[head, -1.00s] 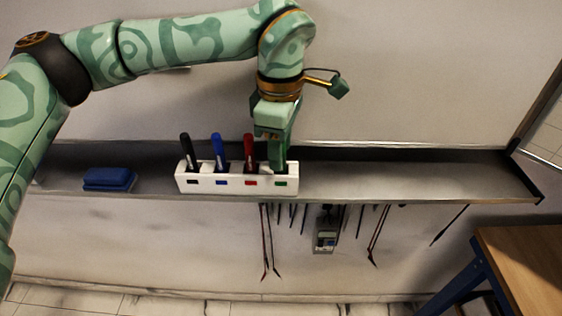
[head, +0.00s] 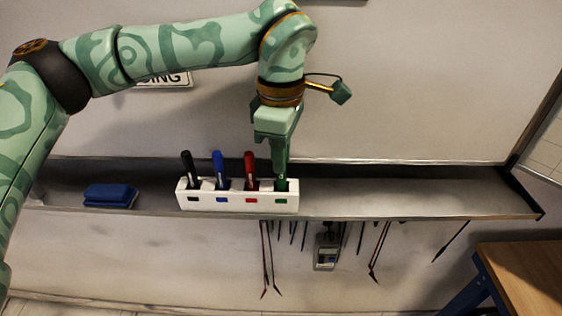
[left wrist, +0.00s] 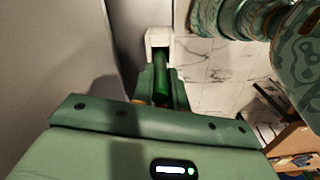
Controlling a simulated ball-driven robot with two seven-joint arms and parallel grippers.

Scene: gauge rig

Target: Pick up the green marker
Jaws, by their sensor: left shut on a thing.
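The green marker (head: 281,184) stands in the right-hand slot of the white holder (head: 238,204), above the green square. Only a short dark green part shows under the fingers in the head view. My left gripper (head: 279,166) points down over that slot and is shut on the marker. In the left wrist view the green marker (left wrist: 160,70) lies between the two fingers, with the white holder (left wrist: 158,38) beyond it. Whether the marker's lower end is still in the slot is hidden. My right gripper is not in view.
Black (head: 188,167), blue (head: 219,166) and red (head: 251,167) markers stand in the other slots, the red one close beside my fingers. A blue eraser (head: 110,195) lies left on the ledge (head: 400,199). The ledge is clear to the right. A wooden table (head: 525,262) stands lower right.

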